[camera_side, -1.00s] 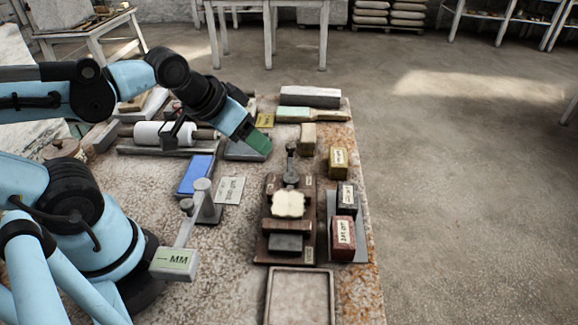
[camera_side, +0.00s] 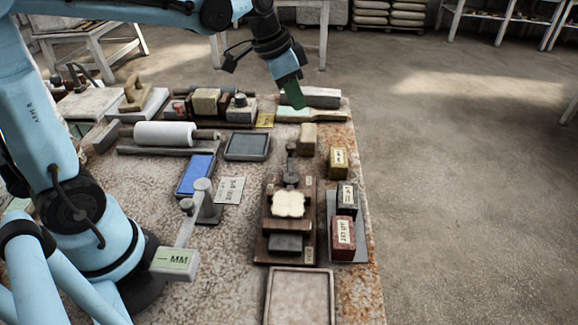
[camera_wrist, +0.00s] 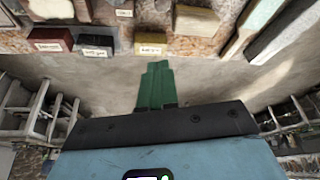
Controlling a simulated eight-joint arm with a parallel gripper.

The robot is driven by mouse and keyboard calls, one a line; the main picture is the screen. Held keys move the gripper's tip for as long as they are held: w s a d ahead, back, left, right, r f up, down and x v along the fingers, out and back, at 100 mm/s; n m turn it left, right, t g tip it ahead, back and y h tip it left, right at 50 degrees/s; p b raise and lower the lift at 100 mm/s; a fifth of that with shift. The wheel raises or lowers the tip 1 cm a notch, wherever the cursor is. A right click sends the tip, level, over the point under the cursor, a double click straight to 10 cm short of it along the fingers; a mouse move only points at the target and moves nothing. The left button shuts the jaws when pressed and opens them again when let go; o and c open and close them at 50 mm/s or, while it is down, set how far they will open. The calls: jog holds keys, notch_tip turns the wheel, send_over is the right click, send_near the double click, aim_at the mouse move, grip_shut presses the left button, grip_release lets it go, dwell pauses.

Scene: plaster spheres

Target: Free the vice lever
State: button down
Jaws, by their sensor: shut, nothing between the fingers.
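The vice (camera_side: 266,235) is a dark brown block device on the right of the table. A pale scalloped plaster piece (camera_side: 288,204) lies in its middle. Its dark lever (camera_side: 291,160) stands at the far end of the vice, with a rounded knob at its foot. Whether anything jams it cannot be made out. My gripper (camera_side: 294,95) has green fingers and is shut and empty. It is above the far end of the table, beyond the lever and apart from it. The shut fingers also show in the wrist view (camera_wrist: 157,88).
A tan block (camera_side: 307,138) stands near the lever. Yellow (camera_side: 339,162), black (camera_side: 347,195) and red (camera_side: 343,238) labelled blocks line the right edge. A pale green and wood brush (camera_side: 310,115) and grey slab lie at the back. An empty tray (camera_side: 300,270) is in front.

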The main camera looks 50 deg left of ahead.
aim_at(291, 164)
jog(key=shift+w+a+f+m, duration=0.15)
jog(key=shift+w+f+m, duration=0.1)
jog(key=shift+w, duration=0.35)
jog(key=shift+w+a+f+m, duration=0.15)
jog(key=shift+w+f+m, duration=0.1)
jog(key=shift+w, duration=0.35)
jog(key=x, duration=0.9)
jog(key=shift+d+f, duration=0.25)
jog(key=shift+f, duration=0.1)
jog(key=s, duration=0.1)
jog(key=s+a, duration=0.1)
jog(key=shift+s+a+f, duration=0.25)
jog(key=shift+a+f, duration=0.05)
jog(key=shift+s+a+f, duration=0.1)
jog(key=shift+s+a, duration=0.15)
jog(key=shift+s, duration=0.2)
jog(key=shift+s+a, duration=0.1)
